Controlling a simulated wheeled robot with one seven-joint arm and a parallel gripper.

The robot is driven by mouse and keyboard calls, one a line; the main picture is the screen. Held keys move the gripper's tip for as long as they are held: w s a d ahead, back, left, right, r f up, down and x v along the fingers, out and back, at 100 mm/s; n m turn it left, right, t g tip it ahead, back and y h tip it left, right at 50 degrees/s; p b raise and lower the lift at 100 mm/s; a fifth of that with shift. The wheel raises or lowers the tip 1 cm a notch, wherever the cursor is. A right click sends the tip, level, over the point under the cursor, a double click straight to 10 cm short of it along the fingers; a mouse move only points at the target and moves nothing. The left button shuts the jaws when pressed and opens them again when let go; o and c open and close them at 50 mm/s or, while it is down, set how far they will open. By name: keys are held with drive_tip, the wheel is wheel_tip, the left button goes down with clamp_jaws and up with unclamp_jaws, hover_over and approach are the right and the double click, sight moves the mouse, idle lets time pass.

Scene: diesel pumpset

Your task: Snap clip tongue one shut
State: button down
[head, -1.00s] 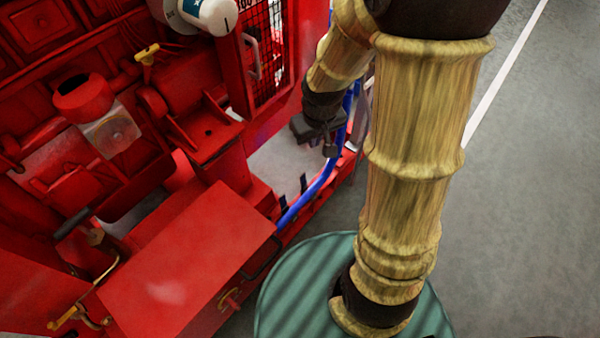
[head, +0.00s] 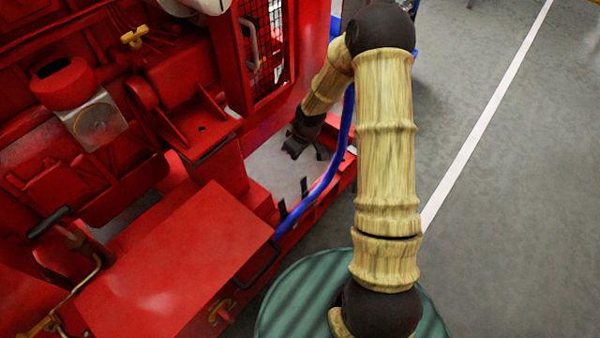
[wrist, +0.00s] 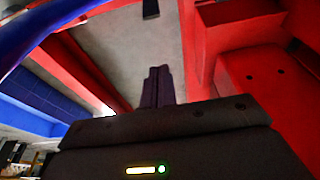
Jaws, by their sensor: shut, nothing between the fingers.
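Two small black clip tongues stand up on the red base rail beside the blue hose (head: 334,165) in the head view. One is the nearer tongue (head: 282,210), the other the farther tongue (head: 304,187); I cannot tell which is tongue one. Both look upright. My gripper (head: 305,146) is beyond them, left of the hose, over the pale base floor, and apart from both tongues. In the wrist view my gripper's fingers (wrist: 158,72) are together and empty. A black piece (wrist: 150,9), perhaps a clip tongue, shows at the top edge there, ahead of the fingertips. The blue hose (wrist: 40,28) crosses the upper left.
A red box (head: 175,260) stands in front with a dark handle on its side. A red mesh guard (head: 262,50) rises behind my gripper. Red engine parts fill the left. Open grey floor (head: 510,200) lies to the right.

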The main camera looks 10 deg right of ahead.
sight(304, 184)
drive_tip(key=b+x, duration=0.6)
drive_tip(key=x, duration=0.4)
drive_tip(key=s, duration=0.1)
drive_tip(key=s+d+b, duration=0.2)
drive_tip(key=shift+s+d+r, duration=0.1)
drive_tip(key=shift+d+r, duration=0.05)
drive_tip(key=shift+r, duration=0.1)
